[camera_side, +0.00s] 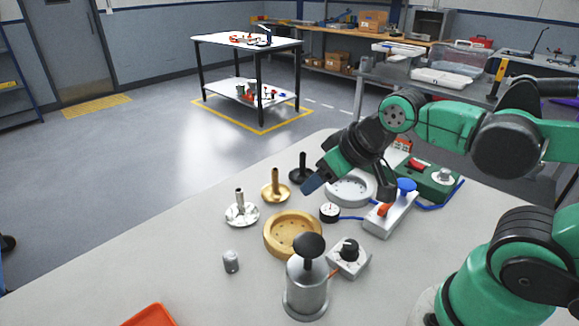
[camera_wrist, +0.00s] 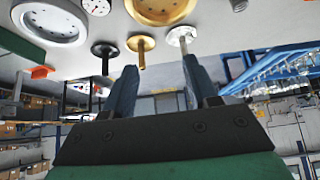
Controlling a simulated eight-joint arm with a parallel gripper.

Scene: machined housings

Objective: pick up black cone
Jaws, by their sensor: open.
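The black cone (camera_side: 301,172) is a dark, flat-flared piece with an upright stem. It stands on the table at the back, behind and slightly left of my gripper (camera_side: 312,184) in the side view. It also shows in the wrist view (camera_wrist: 104,49), which looks upside down, left of my fingers. My gripper (camera_wrist: 160,68) has blue fingers, spread apart and empty. It hangs above the table, apart from the cone. A brass cone (camera_side: 275,188) and a silver cone (camera_side: 241,211) stand in a row to its left.
A gold round housing (camera_side: 291,236) and a grey round housing (camera_side: 351,190) are close by. A small gauge (camera_side: 329,212), a switch box (camera_side: 391,215), a knob box (camera_side: 349,257) and a metal cylinder with a black knob (camera_side: 306,287) stand nearer. The table's left front is mostly clear.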

